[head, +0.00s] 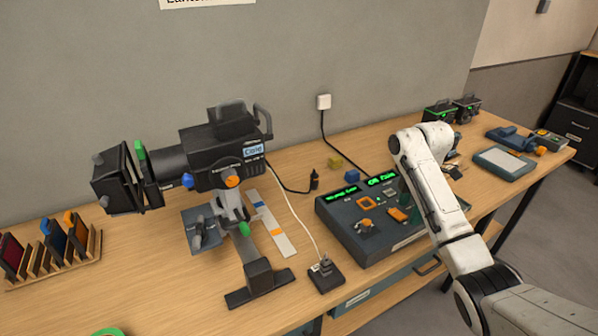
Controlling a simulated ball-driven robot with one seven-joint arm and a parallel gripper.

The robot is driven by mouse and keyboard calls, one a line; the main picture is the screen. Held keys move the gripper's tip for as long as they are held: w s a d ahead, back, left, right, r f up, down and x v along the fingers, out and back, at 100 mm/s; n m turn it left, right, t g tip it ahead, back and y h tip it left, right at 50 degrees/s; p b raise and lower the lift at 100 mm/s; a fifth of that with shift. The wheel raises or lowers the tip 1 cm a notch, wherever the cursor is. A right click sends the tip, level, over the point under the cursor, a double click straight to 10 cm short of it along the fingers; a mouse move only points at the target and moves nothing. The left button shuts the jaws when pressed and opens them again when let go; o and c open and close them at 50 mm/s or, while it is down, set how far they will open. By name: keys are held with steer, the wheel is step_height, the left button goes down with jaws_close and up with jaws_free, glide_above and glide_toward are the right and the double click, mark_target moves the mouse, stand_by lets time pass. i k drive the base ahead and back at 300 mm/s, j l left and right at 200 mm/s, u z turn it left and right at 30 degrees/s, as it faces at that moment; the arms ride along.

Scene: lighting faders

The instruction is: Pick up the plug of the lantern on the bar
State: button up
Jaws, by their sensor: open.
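The lantern (222,155) is a black stage light with blue and orange knobs, held on a grey stand at the left. A black cable from its rear leads across the table to a small black plug (314,180), which looks upright on the tabletop. A pale cable runs from near the lantern down to a small black box (325,275) at the front edge; its connection there is too small to tell. My white arm reaches in from the right, over the right end of the fader console. My gripper cannot be made out, and the arm hides what lies behind it.
The dark console (362,222) with green displays stands right of the plug. A white wall socket (323,101) has a black cable down to the console. A filter rack (50,258) stands left.

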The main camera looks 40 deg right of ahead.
mark_target(315, 186)
steer(key=i, duration=1.15)
